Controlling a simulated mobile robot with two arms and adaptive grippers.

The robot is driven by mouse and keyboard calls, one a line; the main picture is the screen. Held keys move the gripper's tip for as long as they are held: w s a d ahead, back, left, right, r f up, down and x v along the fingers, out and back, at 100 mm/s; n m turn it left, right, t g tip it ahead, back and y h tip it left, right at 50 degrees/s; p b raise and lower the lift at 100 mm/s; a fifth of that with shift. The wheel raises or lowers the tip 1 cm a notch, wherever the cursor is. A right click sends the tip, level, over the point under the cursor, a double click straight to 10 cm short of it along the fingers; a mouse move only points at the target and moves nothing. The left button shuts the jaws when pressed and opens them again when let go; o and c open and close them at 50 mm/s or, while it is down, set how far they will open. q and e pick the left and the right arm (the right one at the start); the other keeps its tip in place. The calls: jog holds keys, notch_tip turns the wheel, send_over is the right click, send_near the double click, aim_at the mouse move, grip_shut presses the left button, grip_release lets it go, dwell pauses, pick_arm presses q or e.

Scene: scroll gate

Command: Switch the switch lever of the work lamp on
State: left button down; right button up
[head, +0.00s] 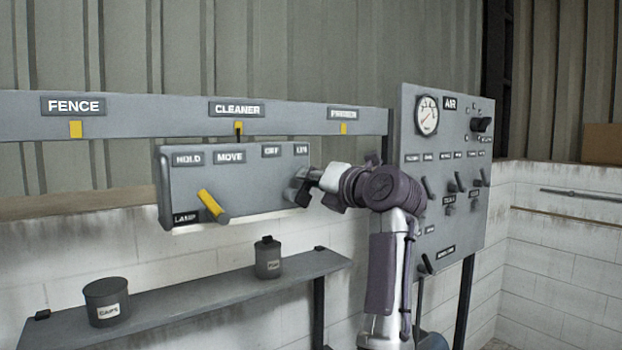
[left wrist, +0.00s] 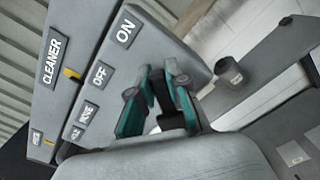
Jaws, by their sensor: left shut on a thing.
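The grey box (head: 240,186) carries a LAMP label (head: 186,217) and the labels HOLD, MOVE, OFF and ON along its top. A yellow lever (head: 213,206) sticks out beneath HOLD and MOVE. My left gripper (head: 304,188) is at the box's right end, below the OFF and ON labels. In the left wrist view its green fingers (left wrist: 158,82) are shut on a dark lever (left wrist: 163,98), near the ON label (left wrist: 126,31) and the OFF label (left wrist: 100,73). The fingers hide much of this lever, and its exact position is unclear. My right gripper does not show.
A rail (head: 180,118) with FENCE, CLEANER and a third label runs behind the box. An AIR panel (head: 447,160) with a gauge and several switches stands close to the right of my arm. A shelf (head: 190,299) below holds two dark cans. Space in front of the box's left half is clear.

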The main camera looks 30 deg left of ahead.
pick_arm(q)
jog(key=c, duration=1.1)
grip_release()
notch_tip(320, 180, up, 10)
jog(key=shift+f, duration=0.1)
